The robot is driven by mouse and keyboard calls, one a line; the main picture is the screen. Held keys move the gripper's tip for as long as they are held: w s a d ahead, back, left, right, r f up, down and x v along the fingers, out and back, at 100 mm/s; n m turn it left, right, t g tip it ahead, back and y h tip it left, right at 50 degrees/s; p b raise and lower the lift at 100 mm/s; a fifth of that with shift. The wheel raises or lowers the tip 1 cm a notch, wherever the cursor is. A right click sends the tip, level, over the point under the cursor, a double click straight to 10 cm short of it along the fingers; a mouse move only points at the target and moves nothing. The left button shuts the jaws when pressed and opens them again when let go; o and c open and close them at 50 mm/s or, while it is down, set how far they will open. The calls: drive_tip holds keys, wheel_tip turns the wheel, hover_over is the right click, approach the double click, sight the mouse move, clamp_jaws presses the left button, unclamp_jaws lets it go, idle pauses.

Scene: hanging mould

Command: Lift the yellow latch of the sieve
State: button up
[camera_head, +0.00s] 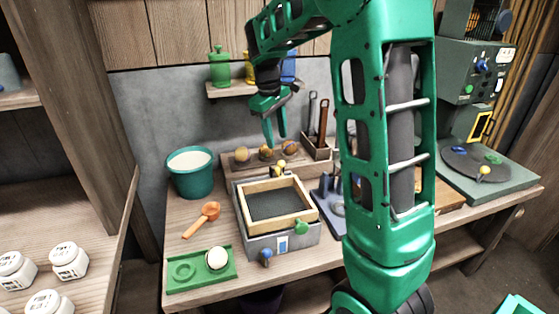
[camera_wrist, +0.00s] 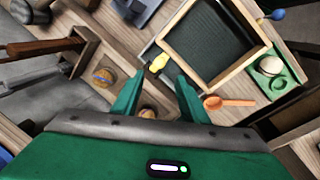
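The sieve (camera_head: 312,207) is a wooden frame with a dark mesh, lying on a grey box on the workbench. Its yellow latch (camera_head: 281,165) is a small yellow knob at the back edge of the sieve. In the wrist view the yellow latch (camera_wrist: 158,63) shows beyond my fingertips, beside the corner of the sieve (camera_wrist: 182,45). My green gripper (camera_head: 275,143) hangs above the back of the sieve with its fingers pointing down. In the wrist view my gripper (camera_wrist: 157,80) is open, with nothing between its fingers. The fingers are apart from the latch.
A rack with several round balls (camera_head: 265,152) stands behind the sieve. A wooden box with handled tools (camera_head: 317,148) is to its right. A teal bucket (camera_head: 191,178), orange scoop (camera_head: 205,217) and green tray (camera_head: 184,272) are to the left. A blue knob (camera_head: 265,255) is on the box front.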

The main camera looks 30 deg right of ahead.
sight(281, 161)
drive_tip(key=f, duration=0.3)
drive_tip(key=d+f, duration=0.1)
drive_tip(key=f, duration=0.2)
drive_tip(key=d+f, duration=0.1)
drive_tip(key=f, duration=0.3)
drive_tip(key=shift+w+f, duration=0.1)
drive_tip(key=shift+w, duration=0.15)
drive_tip(key=shift+c, duration=0.4)
